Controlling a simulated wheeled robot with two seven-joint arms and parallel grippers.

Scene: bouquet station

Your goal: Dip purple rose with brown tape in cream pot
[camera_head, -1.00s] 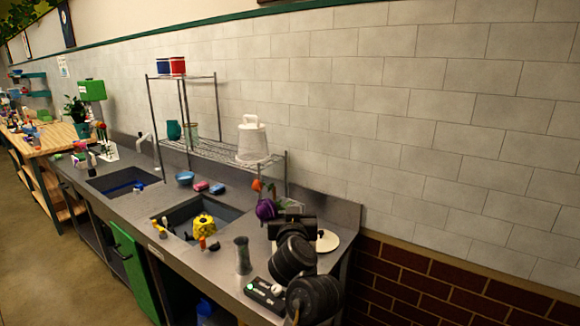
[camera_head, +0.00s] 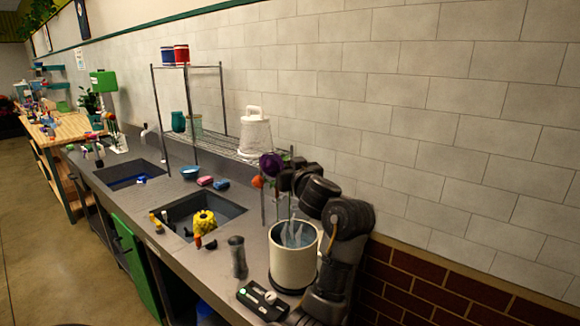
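The purple rose (camera_head: 270,165) is up in the air at the tip of my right gripper (camera_head: 284,178), above and behind the cream pot. The gripper appears shut on it; its fingers are small and dark, and the stem and any brown tape cannot be made out. The cream pot (camera_head: 285,272) stands upright on a dark round base near the right end of the counter. Its top is open, with pale blue-grey wisps in it. The rose is outside the pot, apart from it. My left gripper is not in view.
A wire shelf (camera_head: 222,146) with a white lidded pail (camera_head: 255,137) stands behind the rose. An orange flower (camera_head: 257,182) is just below it. A grey vase (camera_head: 237,257) and a black control box (camera_head: 262,299) stand beside the pot. A sink (camera_head: 196,217) with a yellow flower lies to the left.

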